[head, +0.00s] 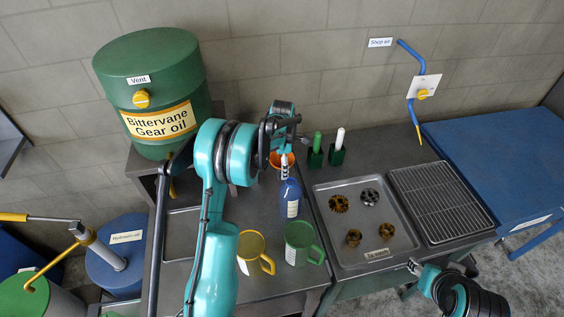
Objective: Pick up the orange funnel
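The orange funnel (274,160) is at the back of the workbench, left of the green holders. It is partly hidden behind the end of my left arm. My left gripper (284,172) points down in front of the funnel, just above a blue bottle (291,200) with a white label. It is too small to tell whether its fingers are open or shut, or whether they touch the funnel. My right gripper (413,267) is at the lower right, near the front edge of the metal tray, away from the funnel; its finger state is unclear.
A yellow mug (249,246) and a green mug (299,240) stand near the front. Several gears lie in the metal tray (325,215), beside a wire rack (440,200). Green holders (316,160) carry a green and a white tool. A gear oil drum (150,75) stands back left.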

